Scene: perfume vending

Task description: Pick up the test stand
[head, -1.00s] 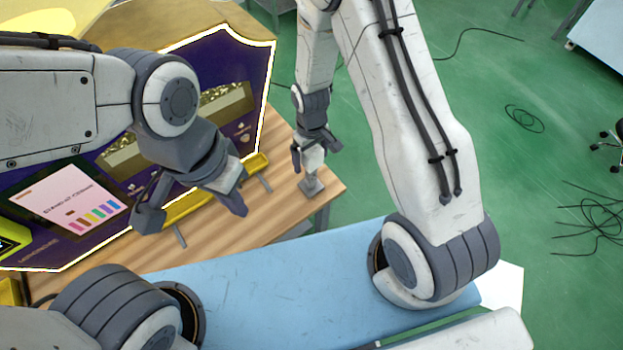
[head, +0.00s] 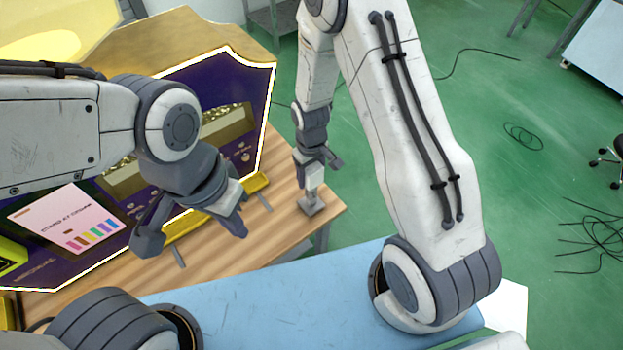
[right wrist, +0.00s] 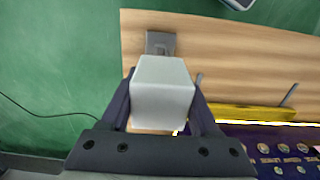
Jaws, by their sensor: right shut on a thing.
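The test stand shows in the head view as a pale block (head: 312,181) above a grey metal base (head: 311,205), near the right corner of the wooden table. My right gripper (head: 317,168) is shut on the pale block from above. In the right wrist view the block (right wrist: 162,92) sits between the two dark fingers, with the grey base (right wrist: 160,42) beyond it. The stand looks upright; I cannot tell whether its base touches the table. My left gripper (head: 190,228) is open and empty above the table's front part.
A dark purple display machine (head: 190,85) with a lit white edge, a pink screen (head: 68,217) and yellow trays (head: 258,183) stands on the wooden table (head: 275,222). A blue surface (head: 290,285) lies in front. Green floor (head: 470,110) with loose cables is at right.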

